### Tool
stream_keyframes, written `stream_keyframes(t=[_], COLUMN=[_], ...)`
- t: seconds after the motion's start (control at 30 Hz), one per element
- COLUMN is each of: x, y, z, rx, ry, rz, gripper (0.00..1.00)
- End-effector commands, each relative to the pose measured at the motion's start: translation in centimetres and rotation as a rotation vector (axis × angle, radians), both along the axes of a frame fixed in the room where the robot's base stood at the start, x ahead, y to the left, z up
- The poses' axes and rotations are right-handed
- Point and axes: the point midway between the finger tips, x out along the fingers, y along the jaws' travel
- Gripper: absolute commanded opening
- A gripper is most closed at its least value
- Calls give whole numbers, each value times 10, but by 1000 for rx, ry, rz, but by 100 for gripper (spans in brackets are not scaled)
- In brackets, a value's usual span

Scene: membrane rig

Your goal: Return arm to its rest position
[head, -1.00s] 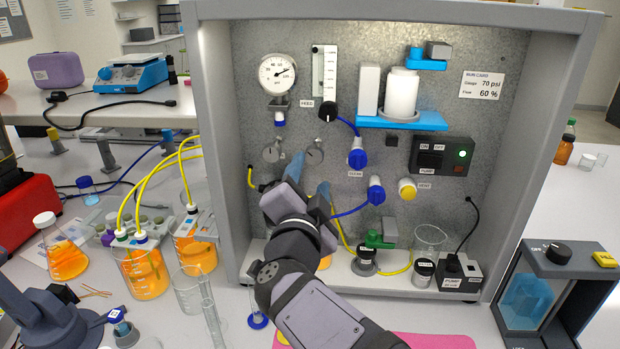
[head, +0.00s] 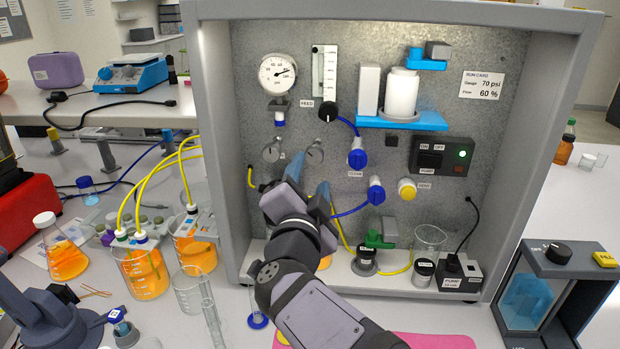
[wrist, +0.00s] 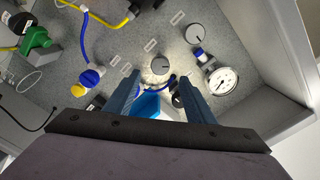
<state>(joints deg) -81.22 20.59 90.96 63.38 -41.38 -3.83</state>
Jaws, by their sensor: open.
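My gripper (head: 306,176) is in front of the left part of the rig's back panel. Its two blue fingers are apart, with nothing seen held between them. In the wrist view, my gripper (wrist: 158,92) has its fingers spread toward the panel, with a grey round knob (wrist: 160,65) beyond them. My arm reaches up from the bottom of the picture into the open front of the rig.
The rig frame (head: 535,150) has side walls close around my arm. The pressure gauge (head: 278,74), blue valves (head: 376,190) and yellow knob (head: 407,189) project from the panel. Orange-filled beakers (head: 143,272) and glass cylinders stand left. A tank unit (head: 530,295) stands right.

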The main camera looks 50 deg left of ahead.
Motion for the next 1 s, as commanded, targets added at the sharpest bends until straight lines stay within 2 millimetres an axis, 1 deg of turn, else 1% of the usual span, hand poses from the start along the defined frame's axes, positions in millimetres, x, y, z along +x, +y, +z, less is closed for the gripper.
stream_keyframes(t=[0.23,0.33,0.37,0.47,0.57,0.6,0.67,0.7,0.77,0.8,0.87,0.9,0.97,1.0], x=[1,10,15,41,78,94,120,135,157,169,184,191,197,199], y=[-1,-5,-7,-22,-49,-63,-90,-110,-144,-169,-209,-236,-280,-311], z=[0,-1,-1,-4,-14,-20,-33,-42,-60,-72,-92,-106,-127,-141], rx=[-2,-17,-25,-78,-169,-218,-302,-362,-461,-527,-627,-694,-794,-859], ry=[-1,-10,-16,-45,-79,-92,-107,-114,-114,-108,-90,-71,-36,-7], rz=[-1,-2,-4,-8,-12,-14,-16,-18,-17,-17,-17,-15,-13,-11], gripper=[50,50,50,50,50,50,50,50,50,50,50,50,50,50])
